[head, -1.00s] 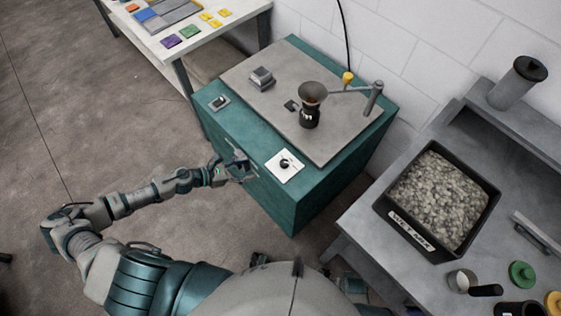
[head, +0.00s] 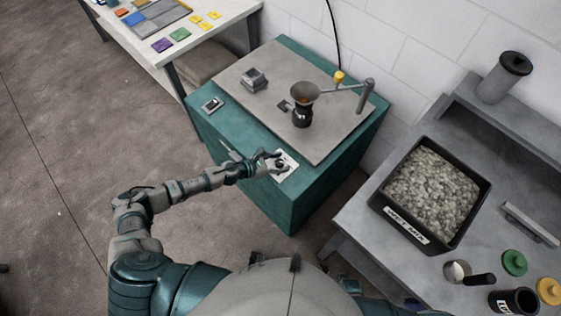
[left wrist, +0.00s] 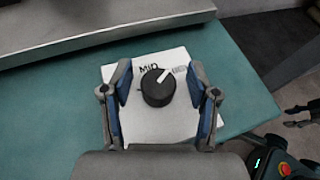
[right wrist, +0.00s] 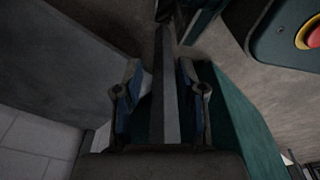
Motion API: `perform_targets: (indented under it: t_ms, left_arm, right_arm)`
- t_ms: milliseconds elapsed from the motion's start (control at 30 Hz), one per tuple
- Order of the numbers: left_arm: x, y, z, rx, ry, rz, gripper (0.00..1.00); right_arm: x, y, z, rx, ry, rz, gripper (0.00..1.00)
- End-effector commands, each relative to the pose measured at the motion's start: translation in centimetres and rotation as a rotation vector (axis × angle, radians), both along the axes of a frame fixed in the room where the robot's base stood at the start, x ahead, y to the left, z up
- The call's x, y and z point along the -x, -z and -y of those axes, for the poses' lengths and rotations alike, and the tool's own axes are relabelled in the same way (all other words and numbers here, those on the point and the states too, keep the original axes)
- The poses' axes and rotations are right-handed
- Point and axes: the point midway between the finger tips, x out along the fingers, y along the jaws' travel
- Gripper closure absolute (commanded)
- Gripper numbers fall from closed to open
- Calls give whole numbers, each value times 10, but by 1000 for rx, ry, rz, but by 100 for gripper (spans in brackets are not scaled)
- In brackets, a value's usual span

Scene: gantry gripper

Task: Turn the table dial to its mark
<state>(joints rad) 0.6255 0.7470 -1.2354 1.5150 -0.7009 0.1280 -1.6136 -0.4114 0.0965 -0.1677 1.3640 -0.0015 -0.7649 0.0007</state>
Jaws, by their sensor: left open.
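The black dial (left wrist: 158,88) sits on a white plate (left wrist: 150,125) at the front edge of the teal cabinet (head: 300,190). Its white pointer slants up and right, between the printed word MID and a smaller, unreadable label right of it. My left gripper (left wrist: 160,80) is open, with one finger on each side of the dial and visible gaps to it. In the head view the left gripper (head: 275,160) is over the plate and partly hides the dial. My right gripper (right wrist: 160,80) is open in its wrist view, away from the dial; a grey bar shows between its fingers.
A grey slab (head: 325,140) on the cabinet carries a funnel on a black jar (head: 303,105) and a small metal block (head: 254,79). A small switch plate (head: 212,104) lies left of the dial. A bench with a stone-filled tray (head: 378,200) stands at right.

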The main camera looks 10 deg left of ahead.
Motion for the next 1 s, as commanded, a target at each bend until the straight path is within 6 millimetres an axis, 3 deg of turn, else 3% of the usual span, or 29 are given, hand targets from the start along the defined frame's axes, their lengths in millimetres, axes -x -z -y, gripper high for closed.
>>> perform_targets:
  t_ms: [267,500,767,1000]
  left_arm:
    - [-1,0,2,-1,0,0,43]
    - [-1,-1,4,-3,0,1,100]
    - [-1,-2,4,2,-14,1,100]
    - [-1,-5,5,1,-118,2,100]
  right_arm:
    - [-1,-1,0,-1,0,3,60]
    - [-1,-1,0,-1,0,2,60]
    - [1,-1,0,-2,0,3,60]
    - [36,23,5,0,-5,-21,60]
